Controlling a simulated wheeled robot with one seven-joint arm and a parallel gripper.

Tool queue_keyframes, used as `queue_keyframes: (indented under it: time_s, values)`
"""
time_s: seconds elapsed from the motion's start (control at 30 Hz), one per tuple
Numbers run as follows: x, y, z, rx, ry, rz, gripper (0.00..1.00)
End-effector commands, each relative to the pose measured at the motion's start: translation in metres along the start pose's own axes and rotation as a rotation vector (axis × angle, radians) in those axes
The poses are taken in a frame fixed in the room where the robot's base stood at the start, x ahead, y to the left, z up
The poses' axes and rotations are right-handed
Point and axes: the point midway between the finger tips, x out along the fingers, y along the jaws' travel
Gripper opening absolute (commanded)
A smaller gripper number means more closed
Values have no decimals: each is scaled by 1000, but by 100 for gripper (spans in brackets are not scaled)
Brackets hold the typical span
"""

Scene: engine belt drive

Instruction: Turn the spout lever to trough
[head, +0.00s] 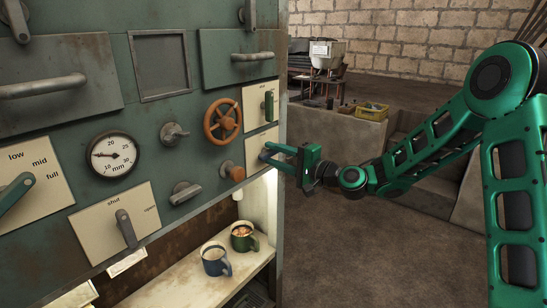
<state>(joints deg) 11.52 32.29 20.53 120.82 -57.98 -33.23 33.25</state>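My gripper (266,153) is at the right edge of the green panel, in front of the lower cream plate (257,140). Its two green fingers point left at this plate, with a gap between them. They cover much of the plate, so its lever and markings are hidden, and I cannot tell whether the fingertips touch anything. Above it, another cream plate (253,117) carries an upright dark green lever (269,106). Its markings are too small to read. I cannot tell by label which plate is the spout's.
An orange handwheel (222,120) and an orange knob (232,171) sit left of my gripper. A grey lever (126,229) is on a plate marked shut and open. A blue mug (215,260) and a green mug (243,237) stand on the shelf below.

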Motion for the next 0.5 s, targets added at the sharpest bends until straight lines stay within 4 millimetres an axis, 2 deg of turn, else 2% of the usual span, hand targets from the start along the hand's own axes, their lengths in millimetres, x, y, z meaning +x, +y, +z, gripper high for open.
queue_keyframes:
  time_s: [0.07,0.2,0.23,0.5]
  values:
    - [0,0,0,0,0,0,34]
    - [0,0,0,0,0,0,3]
    - [0,0,0,0,0,1,0]
    - [0,1,1,-12,-1,2,0]
